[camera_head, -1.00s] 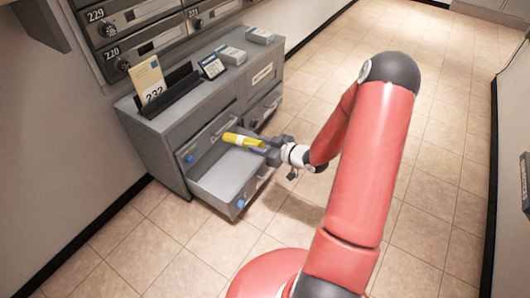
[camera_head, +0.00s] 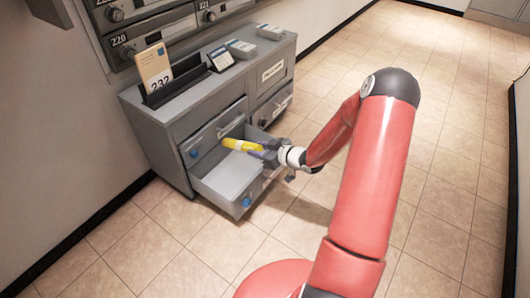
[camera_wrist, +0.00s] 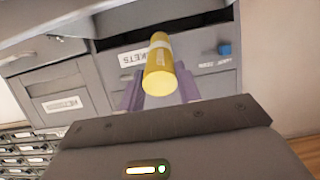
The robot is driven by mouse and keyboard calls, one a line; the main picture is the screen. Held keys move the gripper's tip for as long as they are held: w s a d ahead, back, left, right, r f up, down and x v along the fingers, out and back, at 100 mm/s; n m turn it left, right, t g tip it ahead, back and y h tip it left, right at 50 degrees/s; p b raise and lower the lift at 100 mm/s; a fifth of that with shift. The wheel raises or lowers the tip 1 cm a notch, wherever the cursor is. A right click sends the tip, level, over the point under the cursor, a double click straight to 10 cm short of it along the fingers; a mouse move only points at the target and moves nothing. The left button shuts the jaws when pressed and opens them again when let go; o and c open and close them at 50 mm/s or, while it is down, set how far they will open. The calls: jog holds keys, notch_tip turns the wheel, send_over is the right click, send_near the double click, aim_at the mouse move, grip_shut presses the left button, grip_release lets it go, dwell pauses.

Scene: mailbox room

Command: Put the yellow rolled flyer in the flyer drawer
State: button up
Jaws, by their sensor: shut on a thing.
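The yellow rolled flyer (camera_head: 242,145) has a pale band around it. My gripper (camera_head: 262,153) is shut on it at one end. In the head view the flyer lies sideways over the open lower drawer (camera_head: 215,193), near its back right; I cannot tell whether it touches the drawer. In the wrist view the flyer (camera_wrist: 158,66) stands out between the two purplish fingers (camera_wrist: 160,92), with its round end toward the camera. The open drawer has a blue knob on its front, and its light inner floor shows bare. Its front label is partly hidden by my gripper.
The grey cabinet (camera_head: 160,135) carries a black holder (camera_head: 172,86) with an envelope marked 232, a small sign (camera_head: 221,59) and small boxes (camera_head: 240,49). Mailboxes line the wall. The tiled floor is clear.

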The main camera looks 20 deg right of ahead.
jog(key=shift+w+a+f+b, duration=0.25)
jog(key=shift+f+b, duration=0.1)
jog(key=shift+f, duration=0.45)
jog(key=shift+w+a+f+b, duration=0.1)
jog(key=shift+w+f+b, duration=0.25)
jog(key=shift+f, duration=0.45)
jog(key=shift+w+a+f+b, duration=0.2)
jog(key=shift+f+b, duration=0.2)
jog(key=shift+f, duration=0.4)
jog(key=o, duration=1)
jog(key=shift+o, duration=0.2)
